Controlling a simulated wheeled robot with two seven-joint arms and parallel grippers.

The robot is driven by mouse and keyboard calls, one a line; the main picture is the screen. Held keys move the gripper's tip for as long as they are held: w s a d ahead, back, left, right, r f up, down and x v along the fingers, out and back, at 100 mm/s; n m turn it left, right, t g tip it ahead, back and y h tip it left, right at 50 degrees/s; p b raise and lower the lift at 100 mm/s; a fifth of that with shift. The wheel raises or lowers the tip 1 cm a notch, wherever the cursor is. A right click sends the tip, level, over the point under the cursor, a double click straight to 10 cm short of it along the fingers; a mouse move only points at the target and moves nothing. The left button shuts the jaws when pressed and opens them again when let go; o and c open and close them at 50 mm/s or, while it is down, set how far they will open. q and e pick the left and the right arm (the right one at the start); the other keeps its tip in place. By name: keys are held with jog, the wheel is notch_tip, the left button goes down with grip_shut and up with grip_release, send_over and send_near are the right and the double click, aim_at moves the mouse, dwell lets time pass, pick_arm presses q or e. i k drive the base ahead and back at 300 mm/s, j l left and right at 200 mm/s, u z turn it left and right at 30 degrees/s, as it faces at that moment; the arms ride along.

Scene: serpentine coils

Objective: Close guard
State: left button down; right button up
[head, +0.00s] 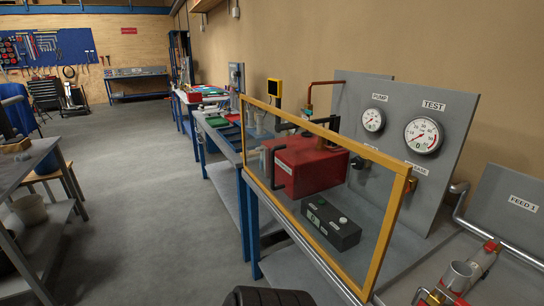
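The guard (394,215) is a clear panel in a yellow frame at the front of the workbench, in the middle of the head view. It stands roughly upright, its right end nearer to me. A dark handle shape (266,168) shows at its left part. I cannot tell from this view whether the guard is fully shut.
A grey panel (455,150) behind carries PUMP (373,120) and TEST (422,136) gauges. Pipes and a clear cylinder (457,276) are at lower right. A shelved table (40,235) stands at left. The grey floor (150,200) between is open.

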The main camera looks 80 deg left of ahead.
aim_at(403, 170)
jog(key=u, duration=2.55)
jog(key=i+j+z, duration=0.45)
jog(key=j+z, duration=0.2)
jog(key=i+j+z, duration=0.15)
jog(key=j+z, duration=0.2)
